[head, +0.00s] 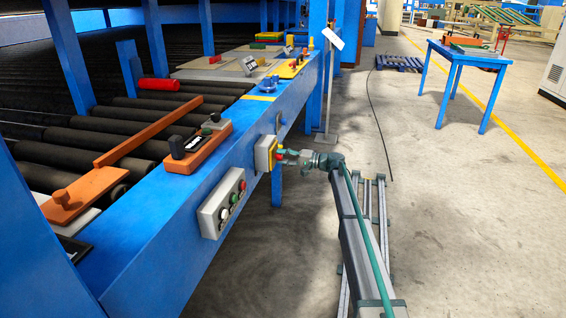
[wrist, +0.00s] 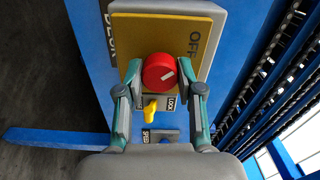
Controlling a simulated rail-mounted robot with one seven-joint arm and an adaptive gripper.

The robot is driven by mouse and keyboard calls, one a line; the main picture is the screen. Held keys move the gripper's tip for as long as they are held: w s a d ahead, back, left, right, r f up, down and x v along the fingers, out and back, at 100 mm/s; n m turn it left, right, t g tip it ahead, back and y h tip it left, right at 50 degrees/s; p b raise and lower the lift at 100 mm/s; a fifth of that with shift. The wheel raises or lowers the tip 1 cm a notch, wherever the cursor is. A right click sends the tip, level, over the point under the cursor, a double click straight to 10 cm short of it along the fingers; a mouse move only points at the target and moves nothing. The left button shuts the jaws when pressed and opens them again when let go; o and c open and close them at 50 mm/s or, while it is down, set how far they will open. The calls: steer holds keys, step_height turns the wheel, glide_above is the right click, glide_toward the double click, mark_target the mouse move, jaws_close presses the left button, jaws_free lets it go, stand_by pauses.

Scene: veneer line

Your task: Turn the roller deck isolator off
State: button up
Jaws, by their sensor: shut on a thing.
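The roller deck isolator is a grey box with a yellow face plate (head: 266,152) on the side of the blue frame, facing the aisle. Its round red knob (wrist: 159,72) has a white mark toward its lower right in the wrist view. The word OFF is printed on the yellow plate (wrist: 180,37), to the right of the knob. My gripper (head: 284,155) is level with the isolator in the head view. In the wrist view my gripper (wrist: 161,74) has a fingertip on each side of the red knob, shut on it.
A small yellow part (wrist: 151,107) beside a LOCK label sits just below the knob, between my fingers. A grey button box (head: 222,204) is on the same blue frame, nearer. A blue table (head: 470,55) stands apart at the back right; the floor between is mostly clear.

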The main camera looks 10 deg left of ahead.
steer(key=shift+n+b, duration=0.35)
steer(key=shift+n, duration=0.25)
steer(key=o, duration=1.2)
steer(key=shift+c, duration=0.2)
steer(key=shift+d, duration=0.15)
steer(key=s+d, duration=0.1)
steer(key=d, duration=1)
steer(key=shift+s+d, duration=0.3)
steer(key=shift+s, duration=0.1)
steer(key=shift+r, duration=0.1)
